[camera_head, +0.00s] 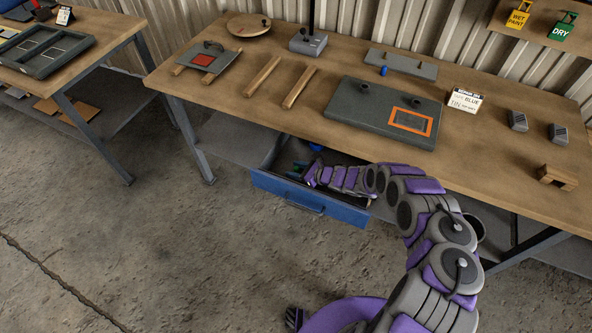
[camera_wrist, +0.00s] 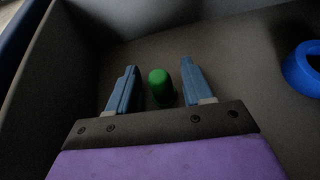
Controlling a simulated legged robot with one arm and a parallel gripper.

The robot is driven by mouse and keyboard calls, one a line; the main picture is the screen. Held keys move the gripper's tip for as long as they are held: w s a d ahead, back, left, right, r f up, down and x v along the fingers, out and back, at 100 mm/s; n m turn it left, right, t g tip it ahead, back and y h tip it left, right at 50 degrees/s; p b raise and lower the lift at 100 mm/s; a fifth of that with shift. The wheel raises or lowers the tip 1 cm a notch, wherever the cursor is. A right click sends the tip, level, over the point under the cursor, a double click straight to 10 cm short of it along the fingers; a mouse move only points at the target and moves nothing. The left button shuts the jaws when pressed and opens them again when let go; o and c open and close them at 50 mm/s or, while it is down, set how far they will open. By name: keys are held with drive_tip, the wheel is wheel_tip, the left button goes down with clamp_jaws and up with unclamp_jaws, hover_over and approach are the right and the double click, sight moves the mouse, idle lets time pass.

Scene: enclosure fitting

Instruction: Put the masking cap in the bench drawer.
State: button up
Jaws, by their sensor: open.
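The blue-fronted bench drawer (camera_head: 285,190) stands pulled out under the bench. My arm reaches into it, and my gripper (camera_head: 300,172) is inside the drawer. In the wrist view my gripper (camera_wrist: 158,88) is open, with one blue finger on each side of a small green cap with a rounded top (camera_wrist: 160,86). The green cap is on the dark drawer floor (camera_wrist: 225,60), and a gap shows on each side of it. I cannot tell for sure that it is the masking cap. In the head view my arm hides part of the drawer's inside.
A blue ring-shaped item (camera_wrist: 301,70) lies in the drawer to the right of my gripper. On the bench (camera_head: 230,105) above are a grey panel with an orange frame (camera_head: 411,122), a plate with a small blue piece (camera_head: 384,71), wooden strips and a label card (camera_head: 464,101).

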drive_tip(key=p+v, duration=0.2)
drive_tip(key=v, duration=1)
drive_tip(key=shift+r, duration=0.1)
